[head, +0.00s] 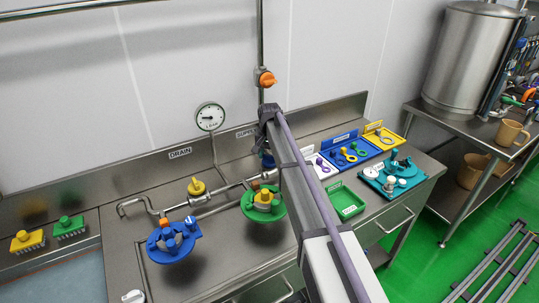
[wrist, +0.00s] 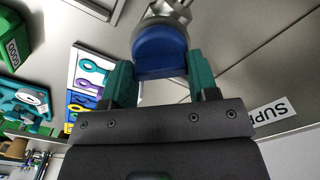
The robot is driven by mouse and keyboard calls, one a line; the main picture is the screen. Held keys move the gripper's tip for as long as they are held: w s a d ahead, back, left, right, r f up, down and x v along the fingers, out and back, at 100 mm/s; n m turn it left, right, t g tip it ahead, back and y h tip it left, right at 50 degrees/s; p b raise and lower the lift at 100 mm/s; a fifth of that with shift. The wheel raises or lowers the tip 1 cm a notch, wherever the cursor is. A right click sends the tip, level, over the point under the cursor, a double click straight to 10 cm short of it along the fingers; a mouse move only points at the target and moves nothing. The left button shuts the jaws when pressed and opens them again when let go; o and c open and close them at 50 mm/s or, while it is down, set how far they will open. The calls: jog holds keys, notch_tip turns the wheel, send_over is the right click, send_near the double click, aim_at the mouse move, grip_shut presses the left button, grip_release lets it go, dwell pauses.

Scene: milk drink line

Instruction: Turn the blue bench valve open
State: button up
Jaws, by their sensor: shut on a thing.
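The blue bench valve's handle (wrist: 160,45) fills the gap between the two teal fingers of my gripper (wrist: 160,70) in the wrist view, and the gripper is shut on it. The metal valve body (wrist: 165,10) shows beyond the handle at the top edge. My arm hides the fingers and most of the valve there. Whether the handle lies along or across the pipe cannot be told.
A yellow valve (head: 197,187) sits on the same pipe to the left. A blue fixture (head: 173,240) and a green fixture (head: 263,203) stand in front. A gauge (head: 210,117) rises behind. A green tray (head: 346,203) and a teal tray (head: 393,178) lie right of my arm.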

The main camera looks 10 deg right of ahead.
jog(key=n, duration=0.4)
jog(key=shift+n, duration=2.6)
jog(key=o, duration=0.9)
notch_tip(320, 180, up, 11)
jog(key=p, duration=1)
jog(key=shift+f+p, duration=0.1)
jog(key=shift+p, duration=0.3)
